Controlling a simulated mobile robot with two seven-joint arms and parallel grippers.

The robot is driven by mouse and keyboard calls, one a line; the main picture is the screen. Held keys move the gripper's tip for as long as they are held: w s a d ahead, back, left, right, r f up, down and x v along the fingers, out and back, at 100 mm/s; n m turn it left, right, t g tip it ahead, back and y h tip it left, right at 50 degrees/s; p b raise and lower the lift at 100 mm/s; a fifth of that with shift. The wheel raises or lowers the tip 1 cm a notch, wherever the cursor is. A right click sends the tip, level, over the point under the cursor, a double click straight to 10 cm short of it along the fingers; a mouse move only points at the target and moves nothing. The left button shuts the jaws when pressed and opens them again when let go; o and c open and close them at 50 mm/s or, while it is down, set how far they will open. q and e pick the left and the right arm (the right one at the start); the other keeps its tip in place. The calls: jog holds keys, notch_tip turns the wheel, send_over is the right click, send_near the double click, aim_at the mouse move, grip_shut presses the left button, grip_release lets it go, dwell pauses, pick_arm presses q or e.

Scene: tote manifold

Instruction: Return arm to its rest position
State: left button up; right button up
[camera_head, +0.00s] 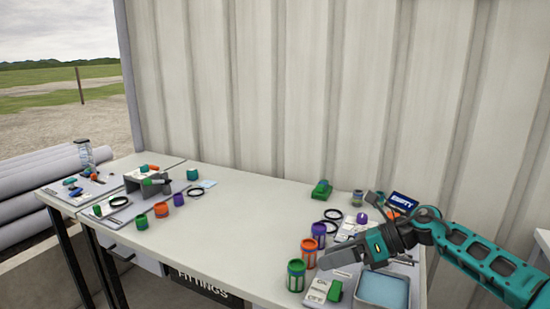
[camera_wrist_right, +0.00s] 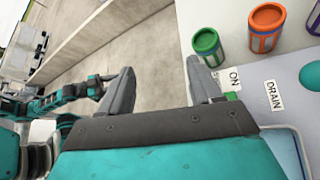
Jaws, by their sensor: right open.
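My right arm comes in from the right in the head view. My right gripper (camera_head: 342,258) hangs over the right end of the workbench (camera_head: 240,225), with its fingers pointing left. In the right wrist view the two grey fingers of this gripper (camera_wrist_right: 160,85) are wide apart with nothing between them. Below them are the bench's front edge and the ground. A green canister (camera_wrist_right: 207,46) stands just beyond the right finger. My left gripper does not show in the head view; teal parts of my own body show at the left of the wrist view.
Purple (camera_head: 318,234), orange (camera_head: 309,252) and green (camera_head: 296,275) canisters stand close to the gripper. A blue-lined tray (camera_head: 383,291) lies below the arm. A grey stand (camera_head: 146,182) and several small parts are at the left. The bench middle is clear; a corrugated wall (camera_head: 330,90) rises behind.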

jog(key=s+a+f+m+t+y, duration=0.4)
jog(key=s+a+m+t, duration=0.35)
jog(key=m, duration=0.85)
jog(key=s+d+f+m+h, duration=0.6)
jog(key=s+f+m, duration=0.3)
jog(key=m, duration=0.5)
jog(key=s+d+f+m+t+h, duration=0.1)
jog(key=s+d+f+m+h, duration=0.5)
jog(key=m, duration=0.8)
jog(key=s+f+h, duration=0.2)
jog(key=s+f, duration=0.1)
jog(key=f, duration=0.1)
jog(key=shift+s+d+b, duration=0.3)
jog(key=shift+s+b, duration=0.05)
